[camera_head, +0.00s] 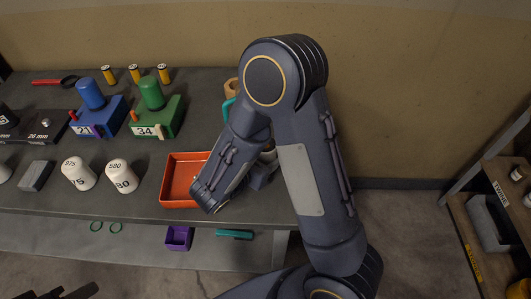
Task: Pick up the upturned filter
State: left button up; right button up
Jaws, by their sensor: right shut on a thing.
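My right arm rises from the bottom right and bends down over the bench. Its gripper (262,176) is mostly hidden behind the forearm, just right of the orange-red tray. It is shut on a pale thing (269,155), of which only a small part shows; I cannot tell for sure that this is the upturned filter. Two white filters, marked 975 (78,174) and 580 (122,176), stand on the bench left of the tray, apart from the gripper. A dark part at the bottom left edge may be my left gripper (64,294); its fingers are unclear.
The orange-red tray (178,203) sits at the bench's front edge, partly under my forearm. A purple bin (179,238) is below. A shelf (475,225) stands right.

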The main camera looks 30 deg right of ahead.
jog(key=c, duration=0.3)
jog(key=shift+r, duration=0.25)
jog(key=shift+r, duration=1.35)
jog(key=shift+s+a+r, duration=0.15)
jog(key=shift+s+r, duration=0.05)
jog(key=shift+r, duration=0.05)
jog(key=shift+s+a+r, duration=1.15)
jog(key=shift+s+r, duration=0.4)
jog(key=shift+s, duration=0.35)
jog(key=shift+s+a+r, duration=1.15)
jog(key=shift+s+r, duration=0.35)
jog(key=shift+s, duration=0.4)
jog(key=shift+s+a+r, duration=1.15)
jog(key=shift+s+r, duration=0.4)
jog(key=shift+s, duration=0.35)
